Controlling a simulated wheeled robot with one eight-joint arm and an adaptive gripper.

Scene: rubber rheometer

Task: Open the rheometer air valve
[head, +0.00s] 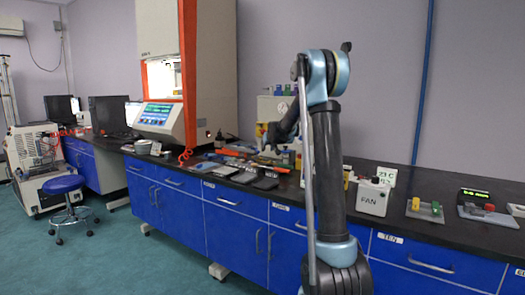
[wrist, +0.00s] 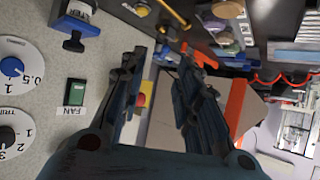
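The rheometer (head: 165,118) is a console with a lit blue screen on the bench, beside a tall white cabinet with orange uprights. I cannot tell for sure which part is its air valve. My gripper (head: 270,136) is in front of a pale panel box (head: 270,105) behind the arm. In the wrist view my gripper (wrist: 160,62) has its two dark fingers apart with nothing between the tips. Yellow fittings (wrist: 142,9) are at the top.
The wrist view shows a green switch (wrist: 75,92) labelled FAN, a blue dial (wrist: 12,70) and a black dial (wrist: 8,137) left of the fingers. Tools and dark trays (head: 243,177) lie on the black bench. A FAN box (head: 371,197) stands right of my arm.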

